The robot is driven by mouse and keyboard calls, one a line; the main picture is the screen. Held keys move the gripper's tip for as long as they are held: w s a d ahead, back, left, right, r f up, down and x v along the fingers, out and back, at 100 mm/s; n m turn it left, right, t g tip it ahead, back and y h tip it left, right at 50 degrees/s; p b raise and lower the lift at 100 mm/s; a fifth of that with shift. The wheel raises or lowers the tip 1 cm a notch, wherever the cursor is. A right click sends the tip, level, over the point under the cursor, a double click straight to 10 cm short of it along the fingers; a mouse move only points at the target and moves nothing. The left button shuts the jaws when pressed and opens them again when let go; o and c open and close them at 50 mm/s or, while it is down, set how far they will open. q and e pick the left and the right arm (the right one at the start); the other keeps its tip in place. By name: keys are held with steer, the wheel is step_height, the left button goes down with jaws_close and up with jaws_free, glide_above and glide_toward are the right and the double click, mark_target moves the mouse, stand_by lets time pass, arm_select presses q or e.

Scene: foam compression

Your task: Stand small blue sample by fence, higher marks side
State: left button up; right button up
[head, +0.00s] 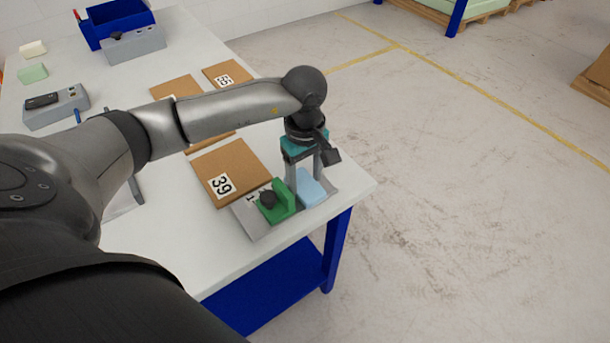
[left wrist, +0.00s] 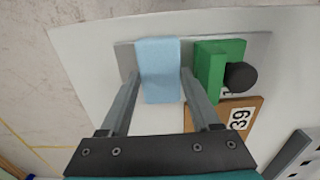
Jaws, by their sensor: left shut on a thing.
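The small light-blue sample (head: 312,188) is at the right end of a grey plate (head: 252,223) on the near right corner of the table. My left gripper (head: 305,185) points down and is shut on the sample. In the left wrist view, the sample (left wrist: 158,70) sits between the two fingers (left wrist: 160,78). The green fence-like block (head: 284,204) with a black knob (head: 268,198) stands on the plate beside it. A gap shows between the sample and the green block (left wrist: 208,75) in the left wrist view. No marks on the sample are readable. My right gripper is not visible.
Brown boards with number labels, one reading 39 (head: 230,172), lie behind the plate. A grey device (head: 56,106), a blue bin (head: 115,22) and small foam pieces (head: 33,73) are farther left. The table edge is close to the plate's right, with open floor beyond.

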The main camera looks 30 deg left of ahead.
mark_target(305, 177)
arm_select(q)
steer(key=o, duration=1)
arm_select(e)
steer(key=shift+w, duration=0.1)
arm_select(q)
steer(key=shift+r, duration=0.3)
step_height(305, 177, up, 12)
steer(key=shift+f+p, duration=0.2)
steer(key=shift+p, duration=0.9)
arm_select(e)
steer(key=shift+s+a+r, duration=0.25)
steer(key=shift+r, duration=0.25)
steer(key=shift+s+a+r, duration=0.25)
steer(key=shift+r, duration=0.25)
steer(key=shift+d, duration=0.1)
